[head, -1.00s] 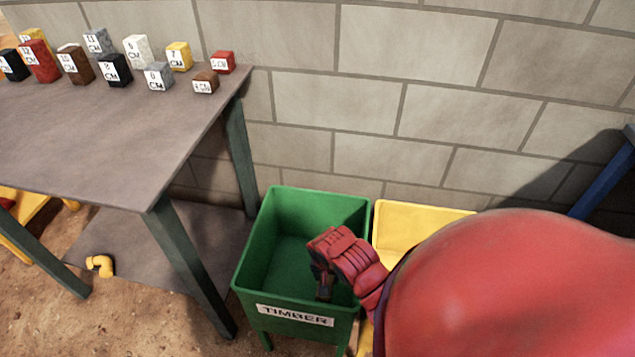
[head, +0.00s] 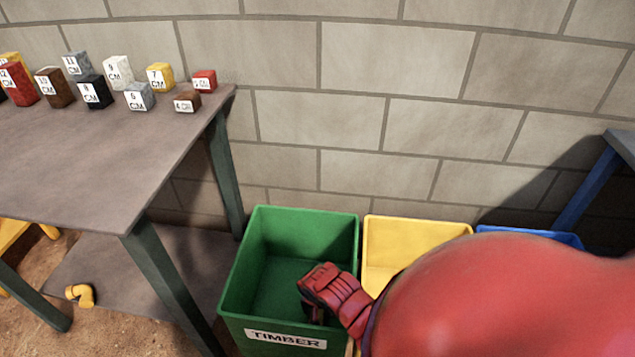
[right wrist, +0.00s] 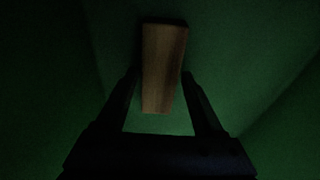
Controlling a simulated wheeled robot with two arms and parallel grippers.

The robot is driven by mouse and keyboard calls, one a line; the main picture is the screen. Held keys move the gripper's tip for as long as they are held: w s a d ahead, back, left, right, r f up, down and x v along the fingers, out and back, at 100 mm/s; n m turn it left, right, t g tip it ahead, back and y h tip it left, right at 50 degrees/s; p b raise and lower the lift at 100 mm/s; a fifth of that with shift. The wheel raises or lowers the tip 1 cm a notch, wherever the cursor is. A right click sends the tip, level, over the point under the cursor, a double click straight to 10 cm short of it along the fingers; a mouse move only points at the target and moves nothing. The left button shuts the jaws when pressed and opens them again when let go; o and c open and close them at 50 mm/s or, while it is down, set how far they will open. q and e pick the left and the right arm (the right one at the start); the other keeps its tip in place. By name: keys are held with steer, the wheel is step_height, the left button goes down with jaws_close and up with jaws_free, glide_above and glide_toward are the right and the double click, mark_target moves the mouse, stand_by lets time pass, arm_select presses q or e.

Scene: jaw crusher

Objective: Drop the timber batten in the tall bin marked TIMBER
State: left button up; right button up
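The tall green bin marked TIMBER (head: 352,235) stands right of the table in the head view, open at the top. My right gripper (head: 312,318) reaches down into it; its fingertips are mostly hidden by my red wrist. The timber batten (right wrist: 164,66) is a pale brown block in the right wrist view, against the bin's green inside. It shows between and beyond the fingers of my right gripper (right wrist: 161,76), which stand apart, with a dark gap at the left finger. The batten is hidden in the head view. My left gripper is not in view.
A yellow bin (head: 415,222) and a blue bin (head: 540,234) stand to the right along the block wall (head: 395,60). A table (head: 90,160) with several marked cubes is at left. A yellow pipe elbow (head: 82,294) lies below it.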

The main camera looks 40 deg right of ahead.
steer(key=shift+o, duration=0.8)
step_height(320, 180, up, 12)
steer(key=s+a+p, duration=0.1)
steer(key=p, duration=0.2)
steer(key=shift+a, duration=0.2)
steer(key=shift+s, duration=0.1)
